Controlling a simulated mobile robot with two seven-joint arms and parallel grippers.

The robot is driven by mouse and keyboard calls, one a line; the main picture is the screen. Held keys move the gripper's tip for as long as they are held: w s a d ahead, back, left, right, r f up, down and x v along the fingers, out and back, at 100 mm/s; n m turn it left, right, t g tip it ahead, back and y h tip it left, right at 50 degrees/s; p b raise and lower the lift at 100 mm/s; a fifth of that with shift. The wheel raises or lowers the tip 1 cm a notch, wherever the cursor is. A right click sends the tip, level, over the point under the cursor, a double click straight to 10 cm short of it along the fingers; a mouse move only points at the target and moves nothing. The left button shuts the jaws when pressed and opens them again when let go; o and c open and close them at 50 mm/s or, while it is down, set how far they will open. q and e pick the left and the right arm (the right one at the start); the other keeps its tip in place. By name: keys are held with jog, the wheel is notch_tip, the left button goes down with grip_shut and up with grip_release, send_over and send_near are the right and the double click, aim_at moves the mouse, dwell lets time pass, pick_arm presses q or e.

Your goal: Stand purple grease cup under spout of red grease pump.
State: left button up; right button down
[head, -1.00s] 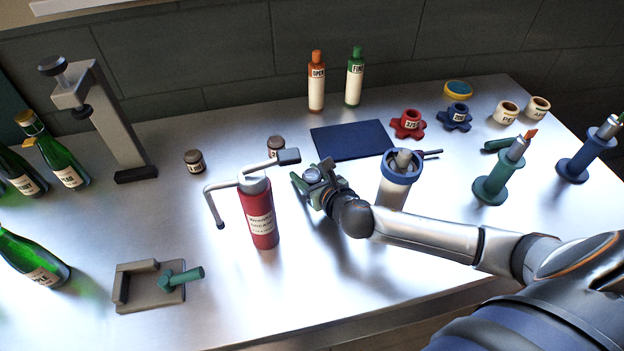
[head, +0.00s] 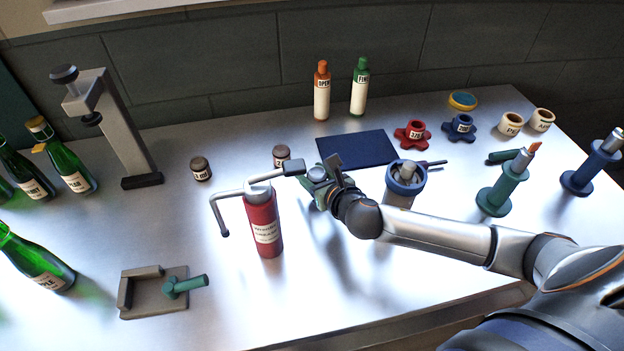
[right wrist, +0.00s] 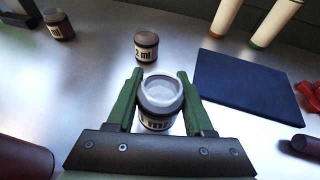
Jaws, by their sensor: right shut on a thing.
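The red grease pump (head: 263,225) stands upright on the metal table. Its grey spout reaches left and bends down, ending at an open tip (head: 225,232); the table under the tip is bare. My right gripper (right wrist: 160,88) is shut on a small grease cup (right wrist: 160,94), with a green finger on either side. The cup looks pale grey, its purple not clear here, with a partly hidden "ml" label. In the head view the cup (head: 317,174) is just right of the pump's handle, away from the spout tip. My left gripper is not in view.
Two dark labelled cups (head: 201,169) (head: 282,155) stand behind the pump. A dark blue mat (head: 357,148) lies behind my right gripper. A brown fixture (head: 140,306) is at front left, a grey press stand (head: 122,135) at back left. Green bottles stand at far left.

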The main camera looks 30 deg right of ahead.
jog(key=s+r, duration=0.3)
jog(key=s+a+r+p, duration=0.1)
jog(key=r, duration=0.1)
jog(key=shift+s+r, duration=0.15)
jog(key=shift+s, duration=0.1)
jog(key=p, duration=0.2)
send_near(318, 172)
jog(key=shift+s+a+r, duration=0.85)
jog(key=shift+a+r, duration=0.5)
jog(key=shift+a, duration=0.05)
jog(key=shift+f, duration=0.15)
